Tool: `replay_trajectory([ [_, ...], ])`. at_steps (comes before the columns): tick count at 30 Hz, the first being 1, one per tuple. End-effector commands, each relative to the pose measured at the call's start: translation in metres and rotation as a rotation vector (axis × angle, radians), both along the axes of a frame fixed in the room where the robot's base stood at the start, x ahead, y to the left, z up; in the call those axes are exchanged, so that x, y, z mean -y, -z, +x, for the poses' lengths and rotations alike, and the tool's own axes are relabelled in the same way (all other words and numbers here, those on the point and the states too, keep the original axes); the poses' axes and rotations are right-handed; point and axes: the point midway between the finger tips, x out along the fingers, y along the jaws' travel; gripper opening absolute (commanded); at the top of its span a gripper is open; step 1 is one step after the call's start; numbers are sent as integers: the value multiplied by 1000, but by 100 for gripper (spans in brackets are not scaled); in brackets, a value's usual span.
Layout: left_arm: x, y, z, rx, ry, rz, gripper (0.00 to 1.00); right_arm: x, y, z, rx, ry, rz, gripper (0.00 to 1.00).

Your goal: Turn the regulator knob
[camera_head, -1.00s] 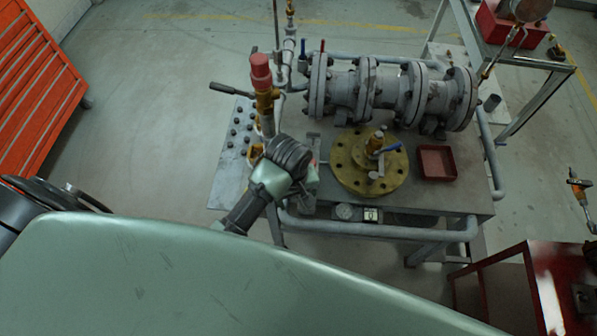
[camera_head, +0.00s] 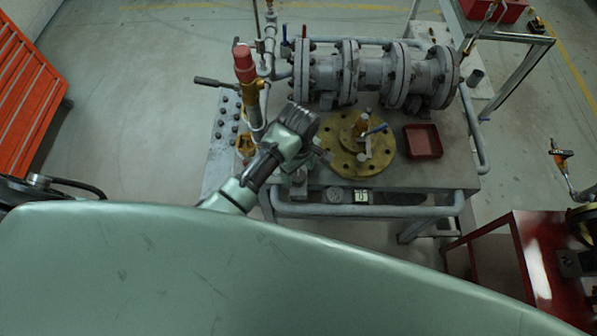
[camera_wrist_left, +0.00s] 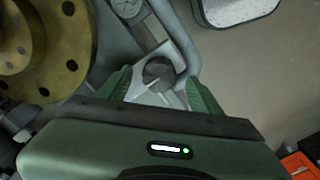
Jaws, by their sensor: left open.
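In the left wrist view, a round grey knob (camera_wrist_left: 158,72), which looks like the regulator knob, sits on a pale grey fitting beside a pipe. The green fingers of my left gripper (camera_wrist_left: 160,82) are apart, one on each side of the knob; whether they touch it I cannot tell. In the head view, my left gripper (camera_head: 316,160) is over the table's near edge, left of the brass flange (camera_head: 345,165). My arm and wrist largely hide the knob there. My right gripper is not in view.
A gauge (camera_head: 334,195) is on the table's front edge above a grey pipe (camera_head: 385,211). A red-capped brass valve (camera_head: 246,75) stands left of my wrist. A large flanged pipe assembly (camera_head: 375,75) lies behind. A red tray (camera_head: 422,141) is at right.

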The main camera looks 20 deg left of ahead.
Motion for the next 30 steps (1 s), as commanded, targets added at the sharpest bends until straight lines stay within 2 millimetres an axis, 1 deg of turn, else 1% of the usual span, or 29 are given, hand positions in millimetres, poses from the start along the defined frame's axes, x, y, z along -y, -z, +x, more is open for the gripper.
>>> replay_trajectory([
  [3,-1,13,0,-1,0,2,65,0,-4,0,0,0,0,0],
  [6,-1,19,0,0,0,1,65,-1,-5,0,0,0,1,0],
  [14,0,21,0,1,1,0,65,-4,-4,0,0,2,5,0],
  [15,0,21,0,1,1,0,59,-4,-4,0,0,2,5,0],
  [17,0,21,0,1,1,0,43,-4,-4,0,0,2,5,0],
  [18,0,21,0,1,1,0,32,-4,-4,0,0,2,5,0],
  [20,0,21,0,1,1,0,15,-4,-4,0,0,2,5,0],
  [21,0,21,0,1,1,0,4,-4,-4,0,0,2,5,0],
  [22,0,21,0,1,1,0,3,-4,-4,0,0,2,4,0],
  [30,-1,21,0,1,33,0,3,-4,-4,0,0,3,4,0],
])
